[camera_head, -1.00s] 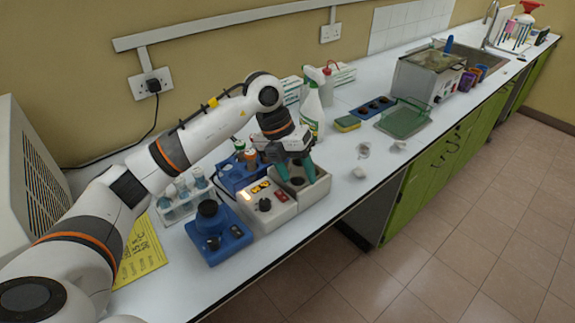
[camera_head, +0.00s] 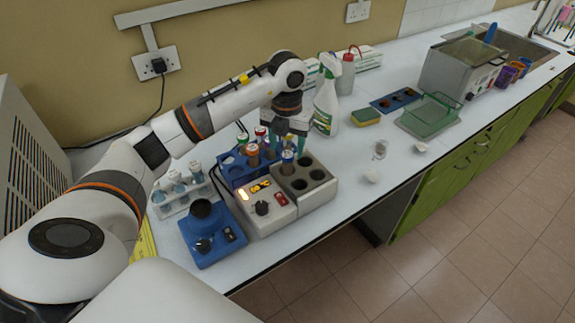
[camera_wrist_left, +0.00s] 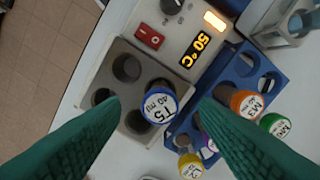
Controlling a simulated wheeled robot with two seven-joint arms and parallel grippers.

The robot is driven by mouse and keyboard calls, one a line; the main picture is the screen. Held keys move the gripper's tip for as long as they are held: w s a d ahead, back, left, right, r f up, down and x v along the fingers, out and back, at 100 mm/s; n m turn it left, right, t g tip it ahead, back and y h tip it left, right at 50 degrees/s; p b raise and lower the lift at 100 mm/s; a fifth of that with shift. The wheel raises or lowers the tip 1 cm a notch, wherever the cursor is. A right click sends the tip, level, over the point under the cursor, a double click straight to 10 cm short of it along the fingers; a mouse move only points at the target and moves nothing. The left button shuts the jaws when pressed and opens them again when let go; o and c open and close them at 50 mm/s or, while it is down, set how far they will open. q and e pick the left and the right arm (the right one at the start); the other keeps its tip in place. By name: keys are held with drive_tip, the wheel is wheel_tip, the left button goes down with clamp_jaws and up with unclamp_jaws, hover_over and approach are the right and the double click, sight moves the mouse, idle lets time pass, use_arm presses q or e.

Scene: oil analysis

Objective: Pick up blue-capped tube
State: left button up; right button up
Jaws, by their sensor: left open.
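The blue-capped tube (camera_head: 287,161) stands upright in a back hole of the grey heater block (camera_head: 322,189). In the left wrist view its blue cap (camera_wrist_left: 161,103), with a white top marked T5, shows near the middle. My left gripper (camera_head: 288,140) is over the tube, pointing down. In the left wrist view its green fingers (camera_wrist_left: 158,108) are spread on either side of the cap, with gaps, and hold nothing. How far the fingertips are above the cap is hard to tell. My right gripper is not in view.
Close behind the tube, a blue rack (camera_head: 232,172) holds tubes with orange, green, purple and yellow caps. The heater's display (camera_wrist_left: 196,50) reads 50 °C. A blue device (camera_head: 212,240) and a rack of flasks (camera_head: 181,196) stand left. A spray bottle (camera_head: 327,100) stands behind right.

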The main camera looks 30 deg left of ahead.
sight(287, 154)
use_arm(q)
drive_tip(key=shift+w+f, duration=0.1)
drive_tip(key=shift+f, duration=0.25)
wheel_tip(287, 154, down, 4)
drive_tip(key=shift+w+f+p, duration=0.1)
drive_tip(key=shift+p, duration=1.15)
drive_tip(key=shift+f, duration=0.35)
drive_tip(key=shift+w+f, duration=0.1)
drive_tip(key=shift+c, duration=0.3)
drive_tip(key=c, duration=1.1)
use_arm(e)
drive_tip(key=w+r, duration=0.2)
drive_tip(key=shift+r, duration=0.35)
